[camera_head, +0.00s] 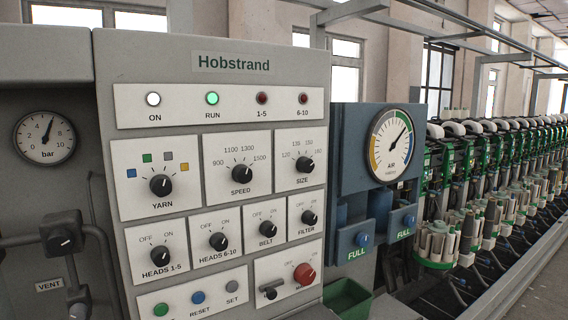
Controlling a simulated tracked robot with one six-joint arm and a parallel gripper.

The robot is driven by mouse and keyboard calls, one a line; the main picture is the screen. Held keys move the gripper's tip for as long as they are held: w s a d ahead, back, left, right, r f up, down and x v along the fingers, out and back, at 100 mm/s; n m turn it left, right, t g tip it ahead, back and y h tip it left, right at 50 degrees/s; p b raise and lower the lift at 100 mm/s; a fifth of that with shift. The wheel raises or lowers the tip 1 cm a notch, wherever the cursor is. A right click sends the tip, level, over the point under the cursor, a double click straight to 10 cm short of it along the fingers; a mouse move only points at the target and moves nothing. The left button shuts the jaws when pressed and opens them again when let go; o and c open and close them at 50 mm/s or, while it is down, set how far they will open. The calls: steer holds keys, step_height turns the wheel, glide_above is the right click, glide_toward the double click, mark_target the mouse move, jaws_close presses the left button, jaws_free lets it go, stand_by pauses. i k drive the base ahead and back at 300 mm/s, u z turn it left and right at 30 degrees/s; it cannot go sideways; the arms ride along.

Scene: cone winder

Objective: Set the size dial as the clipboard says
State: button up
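The size dial (305,164) is a black knob on a white plate in the right part of the grey Hobstrand panel, below the red lamps. Small numbers arc above it, starting with 120 at the left; the others are hard to read. Its pointer seems to lean to the upper right, but I cannot tell which number it marks. No clipboard shows in this view. My gripper is not in view.
The speed dial (241,172) and yarn dial (161,185) sit left of the size dial. The filter knob (309,217) and belt knob (267,229) are below, with a red knob (304,273) lower. A blue cabinet with an air gauge (391,145) stands to the right.

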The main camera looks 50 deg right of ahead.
mark_target(304, 164)
steer(key=z, duration=1.6)
